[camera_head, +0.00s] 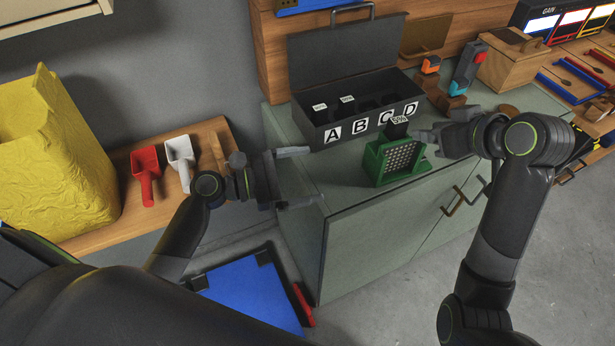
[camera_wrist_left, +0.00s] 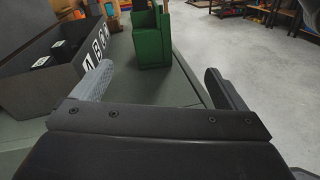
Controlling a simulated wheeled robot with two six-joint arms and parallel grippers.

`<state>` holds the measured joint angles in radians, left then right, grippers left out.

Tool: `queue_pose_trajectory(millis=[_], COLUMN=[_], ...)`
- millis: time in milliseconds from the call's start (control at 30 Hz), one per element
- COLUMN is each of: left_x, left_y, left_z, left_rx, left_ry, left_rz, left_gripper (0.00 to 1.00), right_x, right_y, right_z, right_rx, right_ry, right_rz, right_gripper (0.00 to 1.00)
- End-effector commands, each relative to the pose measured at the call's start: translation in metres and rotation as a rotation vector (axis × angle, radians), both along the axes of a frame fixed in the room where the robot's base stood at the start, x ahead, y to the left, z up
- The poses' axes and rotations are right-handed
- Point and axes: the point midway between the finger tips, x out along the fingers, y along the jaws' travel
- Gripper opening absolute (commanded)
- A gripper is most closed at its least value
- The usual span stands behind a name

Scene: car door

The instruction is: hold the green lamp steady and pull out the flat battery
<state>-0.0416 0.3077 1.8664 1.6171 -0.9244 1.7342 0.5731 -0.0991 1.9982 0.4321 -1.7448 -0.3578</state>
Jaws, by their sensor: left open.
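The green lamp (camera_head: 382,165) stands upright on the grey-green cabinet top near its front edge, its perforated face toward the front. It also shows in the left wrist view (camera_wrist_left: 152,45), ahead of my left gripper. A dark battery with a white percentage label (camera_head: 398,127) sticks up at the lamp's top. My left gripper (camera_head: 300,178) is open and empty, left of the lamp and apart from it; its fingers show in the left wrist view (camera_wrist_left: 157,75). My right gripper (camera_head: 420,136) is just right of the battery, above the lamp; whether it touches the battery or is open is unclear.
A black open box (camera_head: 340,127) marked A, B, C, D stands behind the lamp, labelled batteries in its left compartments. Red (camera_head: 146,172) and white (camera_head: 181,158) scoops lie left.

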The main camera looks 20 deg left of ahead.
Motion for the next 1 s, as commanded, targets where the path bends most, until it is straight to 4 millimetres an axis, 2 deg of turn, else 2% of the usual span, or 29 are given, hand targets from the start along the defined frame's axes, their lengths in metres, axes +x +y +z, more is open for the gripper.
queue_pose_trajectory(millis=[200, 433, 1000], left_x=[0.006, 0.018, 0.09], left_y=[-0.008, -0.021, -0.105], left_z=[-0.017, -0.019, -0.019], left_rx=[-0.146, -0.174, -0.171], left_ry=[0.098, 0.114, 0.113], left_rz=[0.09, 0.106, 0.106], left_gripper=[0.94, 0.94, 0.94], right_x=[0.0, 0.0, 0.0], right_y=[0.0, 0.0, 0.0], right_z=[0.0, 0.0, 0.0], right_rx=[0.0, 0.0, 0.0], right_ry=[0.0, 0.0, 0.0], right_rz=[0.0, 0.0, 0.0], right_gripper=[0.36, 0.36, 0.36])
